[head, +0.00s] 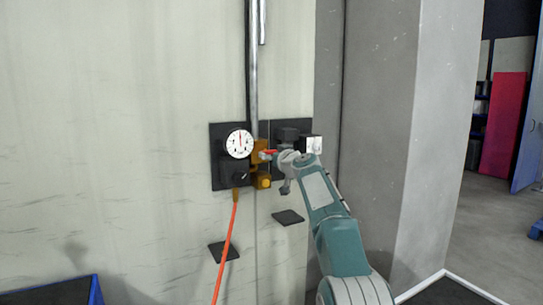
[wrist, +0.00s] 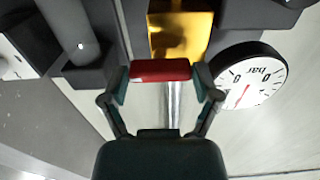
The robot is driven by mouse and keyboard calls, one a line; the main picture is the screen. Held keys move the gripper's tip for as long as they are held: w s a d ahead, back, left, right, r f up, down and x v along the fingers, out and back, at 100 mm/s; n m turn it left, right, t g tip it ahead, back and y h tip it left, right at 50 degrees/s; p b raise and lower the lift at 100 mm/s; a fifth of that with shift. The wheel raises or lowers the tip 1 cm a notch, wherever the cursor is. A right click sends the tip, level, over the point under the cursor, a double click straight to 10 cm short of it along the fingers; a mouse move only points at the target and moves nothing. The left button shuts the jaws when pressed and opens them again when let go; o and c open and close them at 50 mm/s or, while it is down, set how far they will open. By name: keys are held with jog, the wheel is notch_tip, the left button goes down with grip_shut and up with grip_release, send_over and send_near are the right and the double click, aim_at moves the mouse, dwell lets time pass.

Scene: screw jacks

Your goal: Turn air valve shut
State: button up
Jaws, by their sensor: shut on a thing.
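The air valve has a brass body (head: 260,147) on the vertical metal pipe, and a red handle (head: 269,152). In the wrist view the brass body (wrist: 180,34) is at the top middle, with the red handle (wrist: 160,70) just below it. My gripper (wrist: 160,84) is shut on the red handle, with one finger at each end of the red part. In the head view my gripper (head: 277,155) reaches the valve from the right and covers part of it. The handle's exact angle to the pipe is hard to tell.
A round white pressure gauge (head: 240,143) sits just left of the valve; it also shows in the wrist view (wrist: 246,76). An orange hose (head: 229,240) hangs below. A dark box (head: 288,136) and a white-faced box (head: 311,144) are close right of the valve. A grey pillar (head: 385,140) stands further right.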

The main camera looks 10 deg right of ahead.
jog(key=shift+m, duration=0.3)
jog(key=shift+f+m, duration=0.15)
jog(key=shift+m, duration=4.15)
jog(key=shift+f+m, duration=0.1)
jog(key=shift+m, duration=4.2)
jog(key=o, duration=1)
jog(key=shift+w+f, duration=0.1)
jog(key=shift+c, duration=0.2)
jog(key=shift+r, duration=0.25)
